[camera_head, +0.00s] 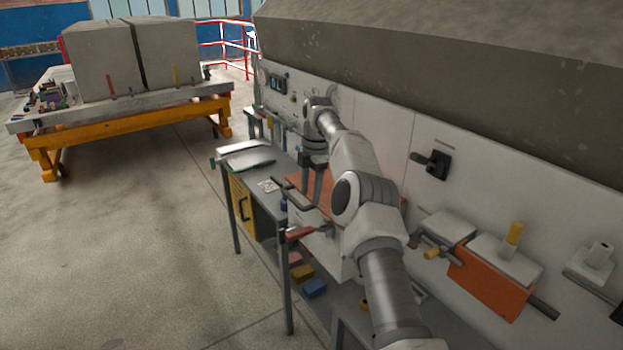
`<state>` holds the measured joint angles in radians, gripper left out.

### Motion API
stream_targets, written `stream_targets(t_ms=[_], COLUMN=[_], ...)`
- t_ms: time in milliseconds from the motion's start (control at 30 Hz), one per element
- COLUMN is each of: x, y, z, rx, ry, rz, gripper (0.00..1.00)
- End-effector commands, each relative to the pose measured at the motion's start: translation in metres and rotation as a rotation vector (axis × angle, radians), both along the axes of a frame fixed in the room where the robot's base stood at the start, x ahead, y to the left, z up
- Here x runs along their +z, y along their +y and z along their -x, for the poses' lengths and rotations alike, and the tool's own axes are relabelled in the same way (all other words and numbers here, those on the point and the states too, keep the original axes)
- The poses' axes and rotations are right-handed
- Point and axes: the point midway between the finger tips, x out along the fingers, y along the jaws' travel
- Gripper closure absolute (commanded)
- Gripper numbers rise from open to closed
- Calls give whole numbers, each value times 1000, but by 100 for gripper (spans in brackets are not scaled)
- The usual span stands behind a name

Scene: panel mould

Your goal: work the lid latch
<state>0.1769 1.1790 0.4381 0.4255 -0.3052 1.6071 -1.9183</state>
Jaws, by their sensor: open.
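My gripper (313,182) points down over the workbench along the panel wall, in front of an orange surface (326,201). Its two fingers are apart, with nothing seen between them. I cannot tell for certain which part is the lid latch. A black latch-like handle on a square plate (438,164) is on the pale panel, right of my arm and well apart from my gripper. My arm hides part of the bench and panel.
The grey bench (262,199) carries a red-ended clamp-like part (300,232) near its front edge. Small coloured blocks (302,272) lie on a lower shelf. A yellow trolley (130,128) with grey blocks stands back left. The floor between is clear.

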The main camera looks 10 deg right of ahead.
Motion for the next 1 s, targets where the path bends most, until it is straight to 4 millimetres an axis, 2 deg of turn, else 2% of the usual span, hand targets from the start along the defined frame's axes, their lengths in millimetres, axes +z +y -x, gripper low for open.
stream_targets(t_ms=[100, 233, 1000], x=[21, 31, 40], y=[-2, -3, -1], z=[-1, -1, -1], rx=[0, -1, -6], ry=[0, 0, -4], rz=[-1, 0, 4], gripper=[40, 40, 40])
